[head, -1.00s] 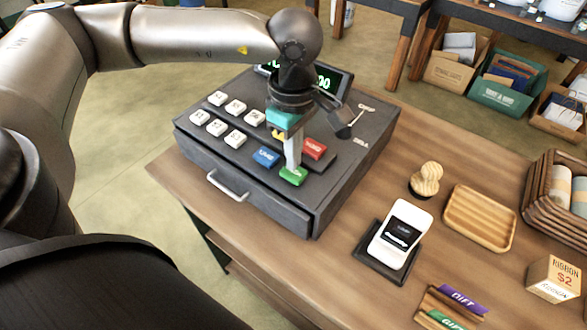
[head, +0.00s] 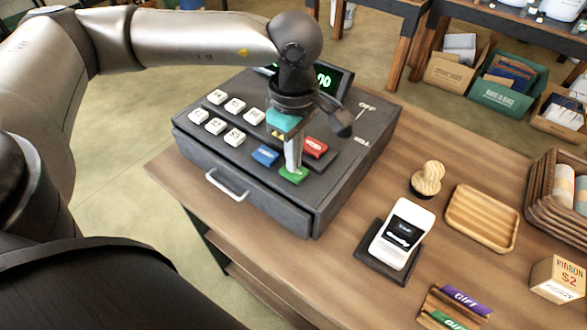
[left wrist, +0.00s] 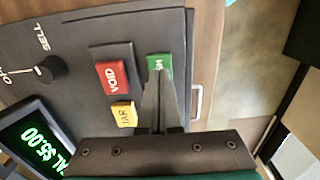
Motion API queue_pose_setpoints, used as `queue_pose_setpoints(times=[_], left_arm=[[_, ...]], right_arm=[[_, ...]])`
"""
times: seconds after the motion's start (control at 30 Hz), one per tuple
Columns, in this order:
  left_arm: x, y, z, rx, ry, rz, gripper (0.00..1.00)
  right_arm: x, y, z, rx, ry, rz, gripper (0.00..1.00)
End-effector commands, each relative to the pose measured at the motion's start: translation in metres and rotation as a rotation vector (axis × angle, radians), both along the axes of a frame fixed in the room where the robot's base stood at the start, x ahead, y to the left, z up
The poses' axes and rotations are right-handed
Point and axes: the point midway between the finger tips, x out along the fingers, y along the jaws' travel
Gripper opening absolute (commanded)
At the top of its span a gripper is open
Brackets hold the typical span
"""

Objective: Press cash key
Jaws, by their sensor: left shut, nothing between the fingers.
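The cash register (head: 330,170) stands on a wooden counter. Its green key (head: 293,175) is at the front of the key panel. In the left wrist view the green key (left wrist: 158,64) shows the letters "SH", and the rest of its label is hidden by my fingers. My left gripper (head: 292,167) is shut and empty, pointing down with its fingertips at the green key. In the left wrist view the fingertips (left wrist: 159,76) overlap the key; I cannot tell how far it is pressed. My right gripper is not in view.
A red VOID key (left wrist: 112,76) and a yellow key (left wrist: 123,114) sit close to the fingers. A blue key (head: 265,155) is left of them. The display (left wrist: 38,143) reads $5.00. A card reader (head: 402,234) and wooden tray (head: 481,218) stand to the right.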

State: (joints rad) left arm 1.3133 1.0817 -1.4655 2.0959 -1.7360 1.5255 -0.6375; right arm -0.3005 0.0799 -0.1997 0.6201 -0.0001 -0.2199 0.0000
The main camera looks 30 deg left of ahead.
Motion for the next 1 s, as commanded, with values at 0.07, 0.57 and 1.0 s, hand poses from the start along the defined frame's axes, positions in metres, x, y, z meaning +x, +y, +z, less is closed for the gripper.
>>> queue_pose_setpoints(times=[0.07,0.57,1.0], left_arm=[[0.000,0.000,-0.002,0.000,0.000,0.000,0.00],[0.000,0.000,-0.009,0.000,0.000,0.000,0.00],[0.000,0.000,0.004,0.000,-0.002,0.000,0.00]], right_arm=[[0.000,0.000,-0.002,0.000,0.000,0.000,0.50],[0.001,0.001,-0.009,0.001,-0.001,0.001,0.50],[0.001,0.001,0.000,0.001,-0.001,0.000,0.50]])
